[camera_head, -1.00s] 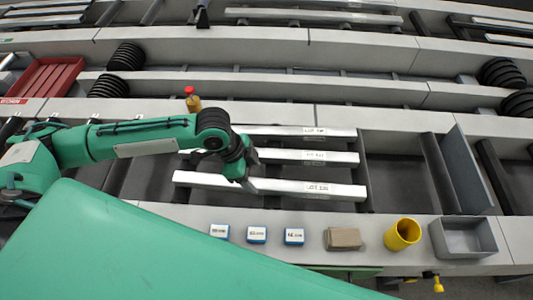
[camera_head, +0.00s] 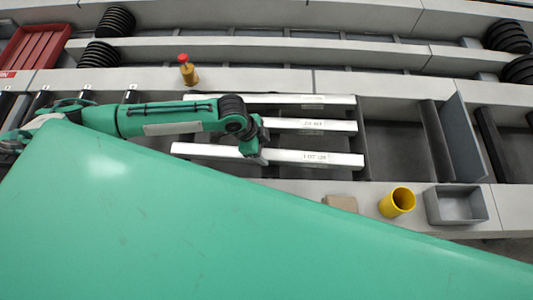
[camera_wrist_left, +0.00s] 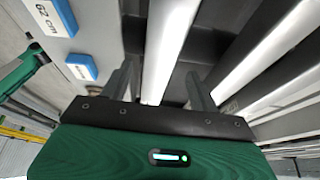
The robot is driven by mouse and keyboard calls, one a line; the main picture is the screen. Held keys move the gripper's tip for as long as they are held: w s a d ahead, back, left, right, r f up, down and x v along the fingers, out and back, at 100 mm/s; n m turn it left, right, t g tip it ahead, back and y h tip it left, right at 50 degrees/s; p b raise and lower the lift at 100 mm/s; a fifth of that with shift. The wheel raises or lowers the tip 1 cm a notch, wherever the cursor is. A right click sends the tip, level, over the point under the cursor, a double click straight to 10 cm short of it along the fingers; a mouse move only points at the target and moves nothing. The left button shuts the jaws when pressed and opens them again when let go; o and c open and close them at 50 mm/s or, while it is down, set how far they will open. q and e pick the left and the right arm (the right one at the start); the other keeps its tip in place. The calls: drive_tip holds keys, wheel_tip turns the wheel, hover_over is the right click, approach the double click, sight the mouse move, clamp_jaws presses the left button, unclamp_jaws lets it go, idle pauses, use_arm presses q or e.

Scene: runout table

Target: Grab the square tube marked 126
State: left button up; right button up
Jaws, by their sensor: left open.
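Three pale square tubes lie side by side in the head view: the front tube (camera_head: 315,158), the middle tube (camera_head: 335,126) and the back tube (camera_head: 335,100). In the left wrist view my open left gripper (camera_wrist_left: 160,78) has one finger on each side of a tube (camera_wrist_left: 165,45). My right gripper is not in view.
A yellow cup (camera_head: 397,202), a grey bin (camera_head: 457,205) and a tan block (camera_head: 341,203) stand on the front ledge. Blue-edged tags (camera_wrist_left: 82,66) lie beside the tube. A red-topped yellow post (camera_head: 187,70) stands behind my arm. A grey upright plate (camera_head: 462,137) is at right.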

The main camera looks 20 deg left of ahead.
sight(266, 154)
use_arm(q)
drive_tip(key=shift+s+p+x, duration=0.2)
drive_tip(key=shift+p+x, duration=0.35)
drive_tip(key=shift+x, duration=1.45)
drive_tip(key=shift+a+f, duration=0.1)
drive_tip(key=shift+a, duration=0.1)
drive_tip(key=shift+c, duration=0.2)
clamp_jaws()
